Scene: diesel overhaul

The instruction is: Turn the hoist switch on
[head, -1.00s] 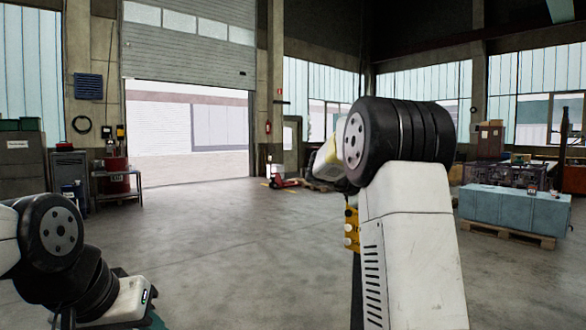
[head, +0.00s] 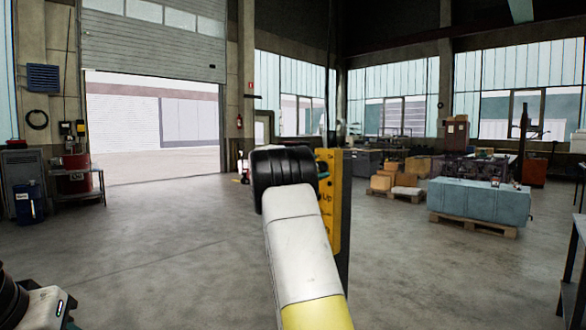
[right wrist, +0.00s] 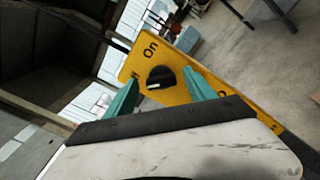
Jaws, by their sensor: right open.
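The hoist switch is a round black knob (right wrist: 160,77) with a white mark, on a yellow control panel (right wrist: 182,62). An "On" label is beside it in the right wrist view. The panel also shows in the head view (head: 334,215), with an "Up" label, partly behind my right arm. My right gripper (right wrist: 162,76) is open, its teal fingers on either side of the knob. I cannot tell whether they touch it. The head view mostly hides this gripper; a teal bit (head: 323,171) shows at the panel. My left gripper is mostly cut off at the lower left.
The panel is on a dark upright post (head: 345,230). Open floor lies to the left. A blue-grey block on a pallet (head: 478,203) and several boxes (head: 390,178) stand behind at the right. A dark table (head: 573,265) is at the right edge.

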